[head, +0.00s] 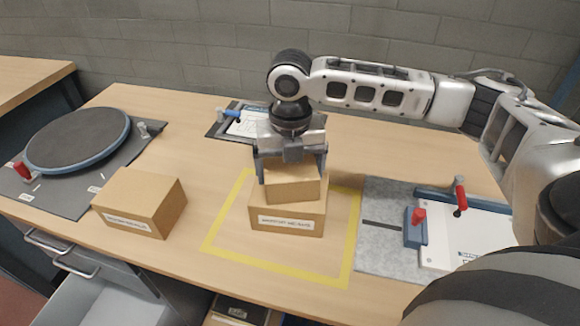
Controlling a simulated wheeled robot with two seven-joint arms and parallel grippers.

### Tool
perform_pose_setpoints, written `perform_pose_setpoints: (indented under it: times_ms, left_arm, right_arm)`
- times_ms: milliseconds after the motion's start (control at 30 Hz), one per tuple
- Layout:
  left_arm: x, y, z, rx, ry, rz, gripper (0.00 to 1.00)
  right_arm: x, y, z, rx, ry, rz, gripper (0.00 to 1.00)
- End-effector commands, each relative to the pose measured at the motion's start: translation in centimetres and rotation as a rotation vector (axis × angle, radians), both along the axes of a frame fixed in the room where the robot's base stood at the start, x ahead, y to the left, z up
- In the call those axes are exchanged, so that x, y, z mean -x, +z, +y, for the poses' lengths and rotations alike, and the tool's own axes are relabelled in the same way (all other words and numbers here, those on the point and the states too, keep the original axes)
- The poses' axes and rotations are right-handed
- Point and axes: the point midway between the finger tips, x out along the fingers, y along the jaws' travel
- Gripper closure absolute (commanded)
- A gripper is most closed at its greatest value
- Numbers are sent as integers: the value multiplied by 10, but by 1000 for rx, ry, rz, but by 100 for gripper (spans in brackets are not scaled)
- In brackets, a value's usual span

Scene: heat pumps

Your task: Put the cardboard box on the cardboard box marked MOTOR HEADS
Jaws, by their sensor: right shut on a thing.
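A small plain cardboard box (292,187) is between the fingers of my right gripper (291,170), which points down and is shut on it. The held box is level over a larger labelled cardboard box (287,222) inside the yellow taped square. It looks in contact with the top of that box, but I cannot tell for sure. Another labelled cardboard box (140,202) sits left of the square. Both labels are too small to read surely, so I cannot tell which is marked MOTOR HEADS. My left gripper is not in view.
A round turntable (78,140) on a grey mat stands at the left. A clipboard (243,124) lies behind the boxes. An open drawer (118,300) is below the front edge.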

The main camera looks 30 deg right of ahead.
Motion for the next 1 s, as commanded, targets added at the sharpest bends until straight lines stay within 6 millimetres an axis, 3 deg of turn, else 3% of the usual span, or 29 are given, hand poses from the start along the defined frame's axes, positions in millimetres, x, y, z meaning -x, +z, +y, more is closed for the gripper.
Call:
perform_pose_setpoints:
  times_ms: [300, 333, 667, 1000]
  left_arm:
    - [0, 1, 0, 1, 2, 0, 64]
    - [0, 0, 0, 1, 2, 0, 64]
    - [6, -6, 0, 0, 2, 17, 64]
    - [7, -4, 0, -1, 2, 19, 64]
  right_arm:
    - [0, -2, 0, -1, 0, 0, 36]
    - [0, -2, 0, -1, 0, 0, 1]
    - [-1, 4, 0, 0, 0, -4, 0]
    - [-1, 70, 1, -2, 0, -5, 0]
